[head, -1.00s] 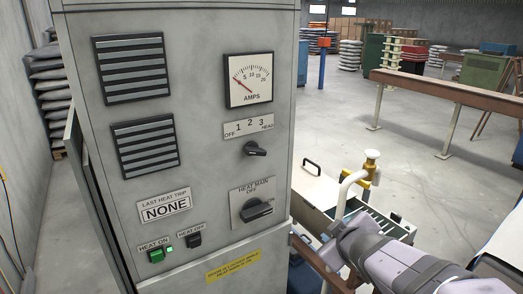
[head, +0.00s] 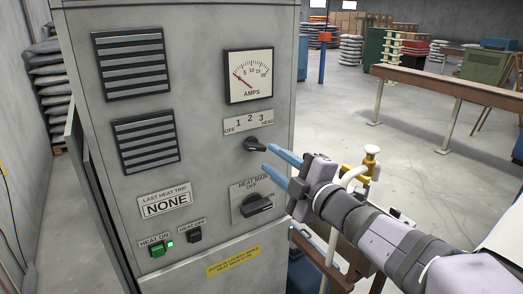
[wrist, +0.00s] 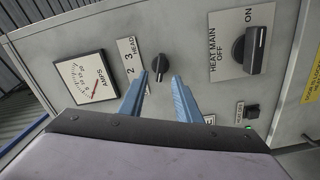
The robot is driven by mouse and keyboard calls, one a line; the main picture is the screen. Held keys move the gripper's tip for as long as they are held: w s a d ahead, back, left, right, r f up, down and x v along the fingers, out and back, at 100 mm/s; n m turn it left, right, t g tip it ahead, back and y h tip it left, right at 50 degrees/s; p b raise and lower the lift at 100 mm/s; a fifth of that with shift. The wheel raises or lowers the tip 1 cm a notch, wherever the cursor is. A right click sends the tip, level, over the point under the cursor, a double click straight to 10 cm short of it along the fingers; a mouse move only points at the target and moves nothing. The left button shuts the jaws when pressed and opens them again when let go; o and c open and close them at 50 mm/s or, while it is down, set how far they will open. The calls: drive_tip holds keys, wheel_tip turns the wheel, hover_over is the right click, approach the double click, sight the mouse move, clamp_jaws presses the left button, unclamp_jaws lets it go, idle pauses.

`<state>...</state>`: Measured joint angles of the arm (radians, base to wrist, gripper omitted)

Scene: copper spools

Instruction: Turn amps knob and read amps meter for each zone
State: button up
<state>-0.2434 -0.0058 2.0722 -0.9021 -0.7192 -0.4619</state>
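The amps meter (head: 249,76) is a white dial with a red needle, high on the right of the grey panel. Its needle rests near the low, left end of the scale. Below it is a label strip (head: 248,123) reading OFF, 1, 2, 3, HEAD. The black amps knob (head: 255,145) sits under that strip; it also shows in the wrist view (wrist: 160,66). My gripper (head: 277,165) is open, its two blue fingers pointing at the panel. In the wrist view the fingertips (wrist: 159,76) lie on either side of the knob's lower part; contact cannot be told.
Below the knob is the larger black heat main switch (head: 257,205). A green heat on button (head: 157,249) with a lit lamp and a black heat off button (head: 194,234) are lower left.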

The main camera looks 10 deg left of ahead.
sight(258, 149)
drive_tip(key=shift+p+x, duration=1.25)
drive_tip(key=shift+x, duration=1.8)
drive_tip(key=shift+f, duration=0.1)
clamp_jaws()
